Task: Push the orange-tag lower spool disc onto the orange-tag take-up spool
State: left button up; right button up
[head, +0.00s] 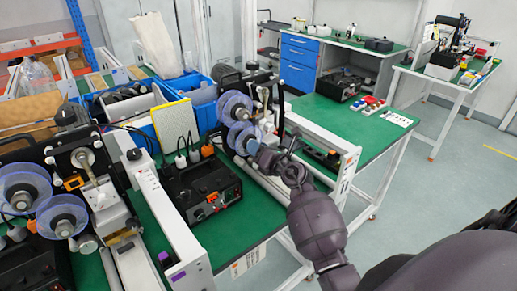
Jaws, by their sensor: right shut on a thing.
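The lower spool disc (236,138) is clear blue and stands on edge at the front of the middle coder machine. My right gripper (260,150) is at its right side, shut on it; the fingertips are small and partly hidden. The take-up spool is mostly hidden behind the disc and gripper, so I cannot tell whether the disc touches it. An orange tag (207,150) shows just left of the disc. A second clear blue disc (232,107) sits above on the same machine. My left gripper is not in view.
Another coder machine with two blue discs (62,215) stands at the left. A black control box (203,190) sits on the green bench below the middle machine. Blue bins (170,125) stand behind. The green bench top (335,118) at right has some free room.

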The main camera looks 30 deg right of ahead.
dwell(0.3)
jog(key=shift+r+p, duration=0.1)
jog(key=shift+p, duration=0.4)
dwell(0.4)
dwell(0.7)
jog(key=shift+p, duration=0.45)
jog(key=shift+w, duration=0.25)
jog(key=shift+w, duration=0.3)
dwell(0.4)
